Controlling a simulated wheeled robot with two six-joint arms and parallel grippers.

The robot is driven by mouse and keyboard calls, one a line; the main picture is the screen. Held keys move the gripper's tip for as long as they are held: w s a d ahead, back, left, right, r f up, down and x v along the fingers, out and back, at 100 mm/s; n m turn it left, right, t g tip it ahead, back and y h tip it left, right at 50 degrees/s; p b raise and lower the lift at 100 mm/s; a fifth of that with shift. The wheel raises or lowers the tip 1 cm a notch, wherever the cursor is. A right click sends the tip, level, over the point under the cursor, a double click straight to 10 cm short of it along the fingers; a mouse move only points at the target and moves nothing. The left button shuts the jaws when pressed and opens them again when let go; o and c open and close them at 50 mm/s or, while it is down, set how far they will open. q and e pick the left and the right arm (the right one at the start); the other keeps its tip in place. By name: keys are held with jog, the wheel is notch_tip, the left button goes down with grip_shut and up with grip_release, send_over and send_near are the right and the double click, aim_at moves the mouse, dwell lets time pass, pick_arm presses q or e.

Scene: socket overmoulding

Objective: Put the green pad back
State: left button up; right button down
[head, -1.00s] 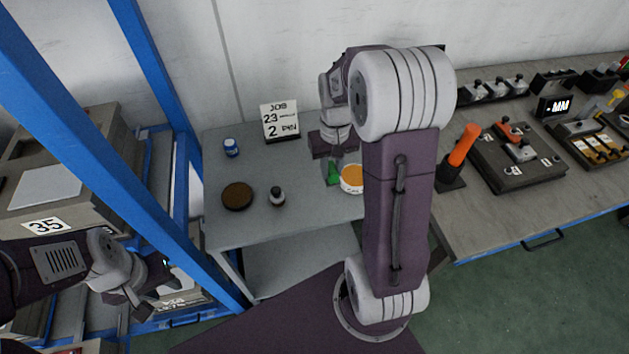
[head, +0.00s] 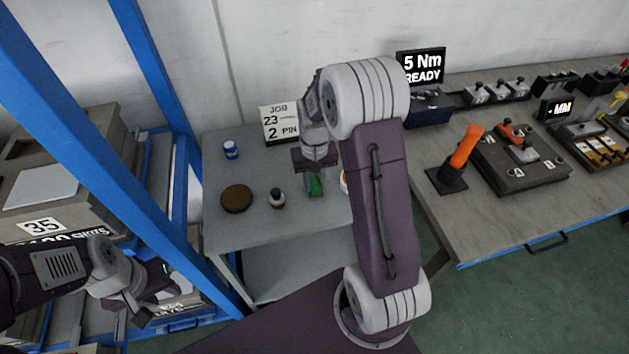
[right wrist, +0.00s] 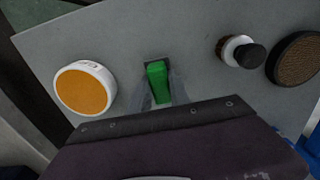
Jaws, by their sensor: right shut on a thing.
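The green pad (head: 316,186) is a small green block between the fingers of my right gripper (head: 314,182), over the grey side table (head: 235,230). In the right wrist view the pad (right wrist: 158,82) stands out between the two pale fingers, with a dark patch at its far end. I cannot tell whether the pad touches the table. A white round tub with an orange top (right wrist: 84,88) is beside it, apart; in the head view my right arm mostly hides it. My left gripper (head: 152,302) is at the lower left by the blue rack, its jaw gap unclear.
A dark bottle (head: 277,198), a brown round pad (head: 236,198) and a blue jar (head: 231,149) stand on the side table. A job card (head: 281,123) stands at its back. The workbench (head: 480,215) with an orange-handled tool (head: 462,150) lies right; the blue rack (head: 160,90) left.

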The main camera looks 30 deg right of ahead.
aim_at(314, 180)
jog(key=c, duration=1.2)
grip_release()
jog(key=shift+f, duration=0.1)
notch_tip(314, 180, up, 12)
jog(key=p, duration=0.3)
jog(key=s+a+f+n, duration=0.1)
jog(key=s+a+f, duration=0.2)
jog(key=s, duration=0.3)
jog(key=s+a+f+n+t, duration=0.1)
jog(key=s+a+f, duration=0.2)
jog(key=s, duration=0.3)
jog(key=shift+s+a+f, duration=0.2)
jog(key=shift+s+a, duration=0.15)
jog(key=shift+a, duration=0.35)
jog(key=shift+r, duration=0.1)
notch_tip(314, 180, up, 7)
jog(key=p, duration=0.7)
